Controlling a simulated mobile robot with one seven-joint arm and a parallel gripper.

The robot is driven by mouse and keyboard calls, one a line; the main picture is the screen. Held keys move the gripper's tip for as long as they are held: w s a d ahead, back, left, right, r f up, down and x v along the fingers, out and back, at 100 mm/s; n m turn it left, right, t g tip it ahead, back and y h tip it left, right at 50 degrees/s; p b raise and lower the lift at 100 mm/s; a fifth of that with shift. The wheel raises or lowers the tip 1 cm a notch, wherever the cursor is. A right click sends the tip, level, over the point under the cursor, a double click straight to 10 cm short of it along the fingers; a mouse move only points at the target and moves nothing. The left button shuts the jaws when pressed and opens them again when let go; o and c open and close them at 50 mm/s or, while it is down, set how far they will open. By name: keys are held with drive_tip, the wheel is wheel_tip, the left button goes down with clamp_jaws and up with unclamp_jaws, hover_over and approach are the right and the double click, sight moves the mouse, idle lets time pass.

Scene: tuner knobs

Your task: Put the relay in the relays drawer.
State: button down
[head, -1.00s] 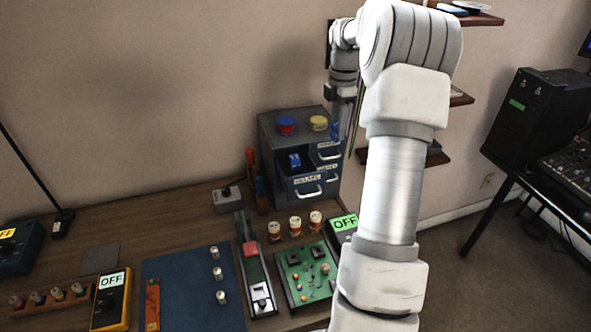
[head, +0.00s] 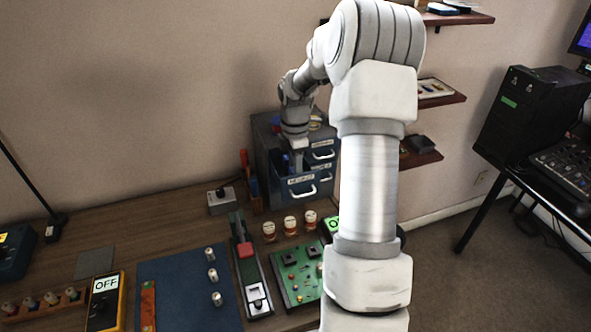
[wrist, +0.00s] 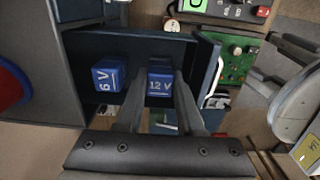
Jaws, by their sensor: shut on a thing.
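My gripper (head: 297,168) points down at the open lower drawer of the grey cabinet, its fingers shut on a blue relay marked 12 V (wrist: 160,82). In the wrist view the fingertips (wrist: 160,88) are on either side of it. The held relay is over or inside the drawer; I cannot tell whether it touches the floor. A second blue block marked 6 V (wrist: 108,76) sits in the drawer to its left. The drawer's front (head: 303,188) carries a white label, too small to read surely, and a pale handle.
The cabinet (head: 264,135) has another labelled drawer front (head: 322,148) above, beside the open one. A red-topped round thing (wrist: 12,85) is on the cabinet. A green circuit board (head: 297,274) and several small jars (head: 290,224) stand in front on the bench.

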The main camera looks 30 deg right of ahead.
drive_tip(key=c, duration=0.8)
unclamp_jaws()
drive_tip(key=shift+f, duration=0.1)
wheel_tip(320, 180, up, 12)
drive_tip(key=shift+r, duration=0.15)
